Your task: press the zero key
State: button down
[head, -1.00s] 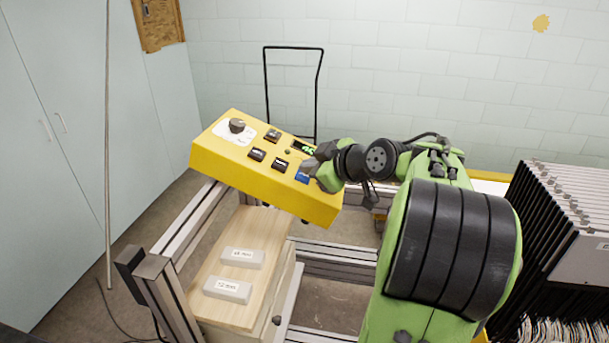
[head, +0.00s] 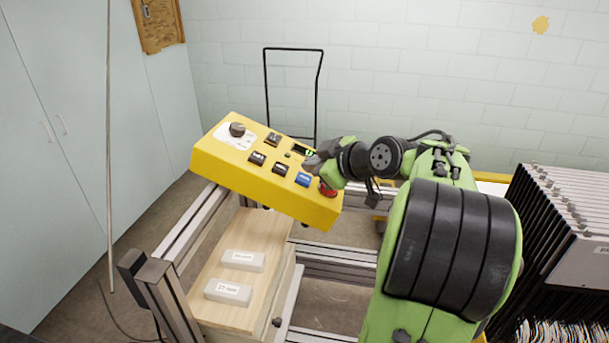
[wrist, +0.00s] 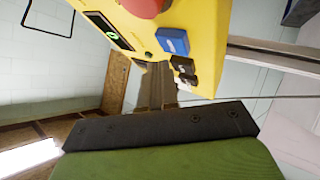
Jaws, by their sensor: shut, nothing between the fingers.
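The yellow control box (head: 220,165) carries several dark keys, one of them the front dark key (head: 279,168), plus a blue key (head: 303,179) and a red button (head: 327,190). Key labels are too small to read, so I cannot tell which key is zero. A small display (head: 301,149) with a green digit is partly behind my gripper (head: 311,161). My gripper is shut and empty, over the box near the display and blue key. In the wrist view the fingertips (wrist: 157,68) appear near the blue key (wrist: 172,40) and dark keys (wrist: 182,65); contact is unclear.
A dark knob (head: 237,129) sits on the box's left part. Two labelled pale blocks (head: 242,261) lie on a wooden top (head: 215,311) below. Metal frame rails surround it. A rack of dark panels (head: 545,220) stands at the right.

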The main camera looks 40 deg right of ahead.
jog(key=r+p, duration=0.1)
jog(key=s+r+p, duration=0.1)
jog(key=r, duration=0.1)
jog(key=d+r+p, duration=0.1)
jog(key=shift+s+d+r+p, duration=0.1)
jog(key=shift+s+r+p, duration=0.2)
jog(key=shift+p, duration=0.1)
dwell(0.7)
jog(key=s+a+f+m+g, duration=0.1)
jog(key=s+a+f+g, duration=0.1)
jog(key=a, duration=0.8)
jog(key=s+a+f+m+g, duration=0.1)
jog(key=a+f+g, duration=0.1)
jog(key=a, duration=0.9)
jog(key=s+a+f+m+g, duration=0.1)
jog(key=s+a+f, duration=0.1)
jog(key=s, duration=0.5)
jog(key=s+a+f+m+g, duration=0.1)
jog(key=s+a+f+m, duration=0.1)
jog(key=s, duration=0.6)
notch_tip(320, 180, down, 3)
jog(key=shift+s+a+r+g+b, duration=0.15)
jog(key=shift+s+a+g+b, duration=0.2)
jog(key=shift+a, duration=0.3)
